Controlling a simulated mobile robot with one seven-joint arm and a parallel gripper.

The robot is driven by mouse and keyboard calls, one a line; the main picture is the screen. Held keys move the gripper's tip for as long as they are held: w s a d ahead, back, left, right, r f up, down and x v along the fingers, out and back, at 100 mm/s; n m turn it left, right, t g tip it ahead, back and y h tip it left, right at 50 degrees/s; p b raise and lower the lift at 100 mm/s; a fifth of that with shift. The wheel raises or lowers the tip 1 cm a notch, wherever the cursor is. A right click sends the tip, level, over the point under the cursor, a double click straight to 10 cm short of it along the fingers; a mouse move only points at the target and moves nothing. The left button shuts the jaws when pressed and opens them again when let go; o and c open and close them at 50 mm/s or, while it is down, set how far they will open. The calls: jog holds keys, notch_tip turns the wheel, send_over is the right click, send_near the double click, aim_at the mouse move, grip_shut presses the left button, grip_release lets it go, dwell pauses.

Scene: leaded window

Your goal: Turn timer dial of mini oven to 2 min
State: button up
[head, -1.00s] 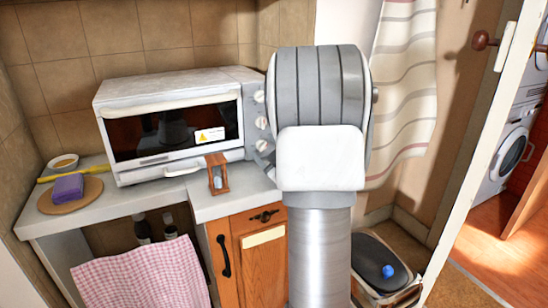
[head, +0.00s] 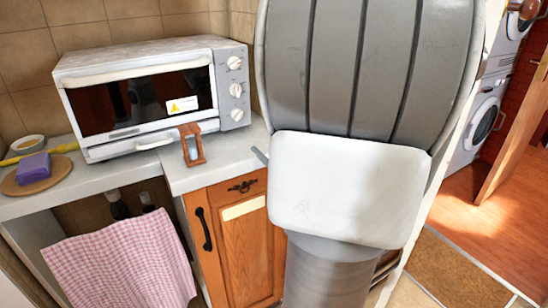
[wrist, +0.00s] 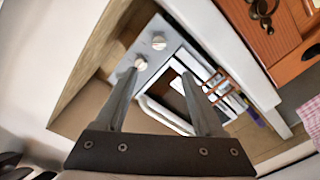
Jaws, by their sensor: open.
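The white mini oven (head: 142,52) stands on the counter at the left in the head view, its door shut. Its grey right-hand panel carries three pale dials in a column: top (head: 234,63), middle (head: 237,90) and bottom (head: 237,115). Their markings are too small to read, so I cannot tell which is the timer. In the wrist view two dials show, one clear (wrist: 158,41) and one beside my left fingertip (wrist: 139,62). My gripper (wrist: 158,76) is open and empty, with its fingers toward the oven front.
A brown wooden stand (head: 191,145) is on the counter (head: 222,158) before the oven. A purple sponge (head: 33,168) lies on a round board at the left. A pink checked cloth (head: 120,262) hangs below. An open doorway is at the right.

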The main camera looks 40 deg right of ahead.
jog(key=b+v, duration=0.1)
jog(key=b, duration=0.2)
jog(key=shift+s+a+b, duration=0.1)
jog(key=shift+s+b, duration=0.25)
jog(key=shift+s, duration=0.05)
